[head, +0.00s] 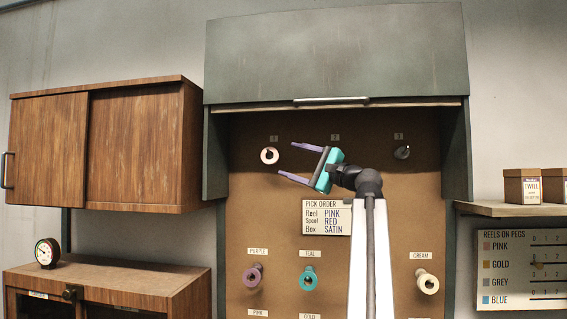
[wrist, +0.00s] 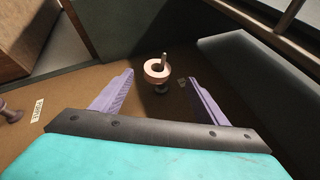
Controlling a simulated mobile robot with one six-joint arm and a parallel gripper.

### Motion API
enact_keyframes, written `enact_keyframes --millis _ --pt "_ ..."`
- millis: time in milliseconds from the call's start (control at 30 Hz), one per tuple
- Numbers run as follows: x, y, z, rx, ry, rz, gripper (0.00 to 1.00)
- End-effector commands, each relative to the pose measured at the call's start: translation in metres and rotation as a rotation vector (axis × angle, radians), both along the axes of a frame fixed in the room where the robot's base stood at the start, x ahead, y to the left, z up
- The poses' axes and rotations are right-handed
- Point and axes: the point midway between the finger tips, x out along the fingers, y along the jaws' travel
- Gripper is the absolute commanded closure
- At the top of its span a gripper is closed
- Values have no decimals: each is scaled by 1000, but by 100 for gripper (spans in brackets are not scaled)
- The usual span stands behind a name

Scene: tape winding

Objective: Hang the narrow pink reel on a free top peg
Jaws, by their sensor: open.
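The narrow pink reel (head: 264,156) hangs on the top left peg of the brown pegboard. In the wrist view the pink reel (wrist: 149,72) sits around its peg, and the peg's end sticks out past the hole. My gripper (head: 287,159) is open and empty, its purple fingers pointing left toward the reel. The reel lies beyond and between the fingertips in the wrist view, apart from both. The top right peg (head: 402,152) looks dark, with no pink reel on it. The place under the top middle label is partly hidden by my gripper.
Purple (head: 253,275), teal (head: 308,279) and cream (head: 428,284) reels hang lower on the board (head: 290,215). A grey shutter (head: 335,55) overhangs the top, with cabinet walls at both sides. A pick-order card (head: 327,217) is below my gripper.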

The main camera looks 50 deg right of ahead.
Motion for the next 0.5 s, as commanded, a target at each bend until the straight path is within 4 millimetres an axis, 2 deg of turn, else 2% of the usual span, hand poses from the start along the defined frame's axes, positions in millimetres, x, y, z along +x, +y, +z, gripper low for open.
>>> enact_keyframes --millis 200,500 --pt "-32 -2 -10 -1 -1 -2 32" --pt "-49 -3 -13 -1 0 1 32"
